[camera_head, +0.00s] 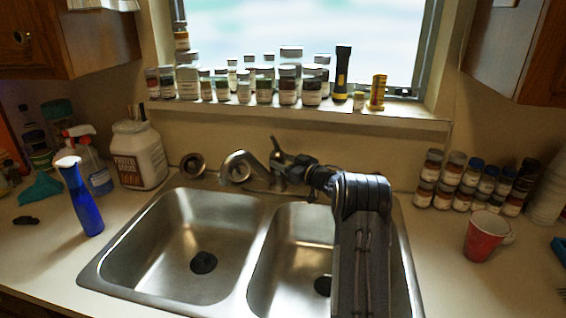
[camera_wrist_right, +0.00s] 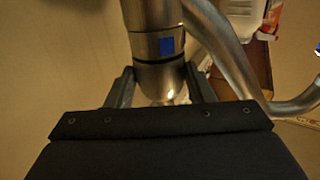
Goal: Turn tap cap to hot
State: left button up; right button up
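The metal tap stands behind the double sink, its spout (camera_head: 238,163) reaching left and its lever (camera_head: 279,147) tilted up to the left. In the right wrist view the tap cap (camera_wrist_right: 159,76) is a shiny metal cylinder with a blue square mark on its side. My right gripper (camera_head: 297,171) has reached the tap from the right. In the wrist view its two dark fingers (camera_wrist_right: 160,70) lie on either side of the cap, against its edges with no clear gap. No red mark shows. My left gripper is not in view.
The steel double sink (camera_head: 255,293) is empty. Jars and a flashlight (camera_head: 342,73) line the windowsill behind the tap. A blue bottle (camera_head: 82,200) and a white jug (camera_head: 139,155) stand left; spice jars (camera_head: 452,178) and a red cup (camera_head: 481,237) stand right.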

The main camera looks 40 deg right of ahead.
jog(key=shift+c, duration=0.5)
jog(key=m+h+b, duration=0.2)
jog(key=h+b, duration=0.1)
jog(key=a+m+h+b, duration=0.1)
jog(key=h+b, duration=0.2)
jog(key=b, duration=0.1)
jog(key=shift+f+m, duration=0.15)
jog(key=shift+m, duration=0.25)
jog(key=shift+h+b, duration=0.3)
jog(key=shift+b, duration=0.3)
jog(key=shift+r, duration=0.2)
